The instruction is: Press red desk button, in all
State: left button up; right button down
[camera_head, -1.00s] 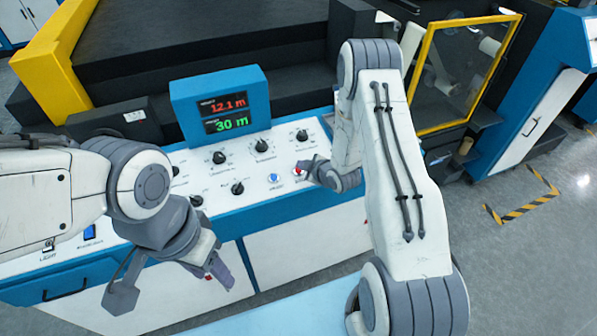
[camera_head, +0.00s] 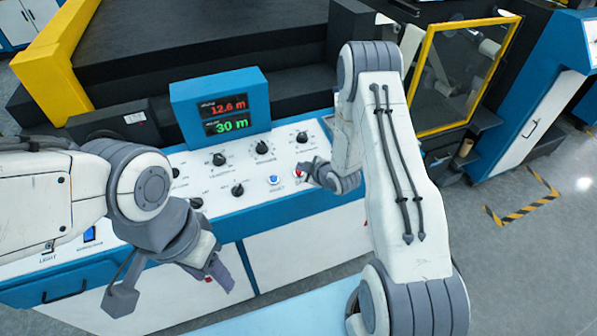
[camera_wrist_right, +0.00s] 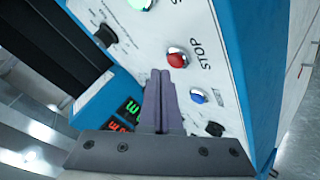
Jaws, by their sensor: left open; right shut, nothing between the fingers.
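The red button (camera_head: 298,173) sits on the white top of the control desk (camera_head: 215,185), partly covered by my right gripper (camera_head: 307,168). In the right wrist view the red button (camera_wrist_right: 177,59) stands beside the word STOP. My right gripper's fingers (camera_wrist_right: 160,80) are shut with nothing between them; their tips point at the button's near edge, and I cannot tell whether they touch it. My left gripper (camera_head: 222,275) is open and empty, hanging in front of the desk's front face.
A blue button (camera_head: 273,180) lies beside the red one; it also shows in the right wrist view (camera_wrist_right: 199,97). A lit green button (camera_wrist_right: 141,4) is beyond the red one. Several black knobs surround them. A blue display box (camera_head: 221,105) stands behind.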

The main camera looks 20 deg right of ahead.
dwell(0.8)
jog(key=shift+w+f+b, duration=0.1)
jog(key=shift+f+b, duration=0.3)
jog(key=shift+b, duration=0.15)
jog(key=shift+f+b, duration=0.4)
jog(key=shift+b, duration=0.05)
dwell(0.4)
jog(key=shift+r, duration=0.2)
jog(key=shift+r+p, duration=0.45)
jog(key=shift+r, duration=0.15)
jog(key=r+p, duration=0.1)
jog(key=r, duration=0.1)
jog(key=s+r+p, duration=0.1)
jog(key=r+p, duration=0.1)
jog(key=r, duration=0.1)
dwell(0.4)
dwell(0.7)
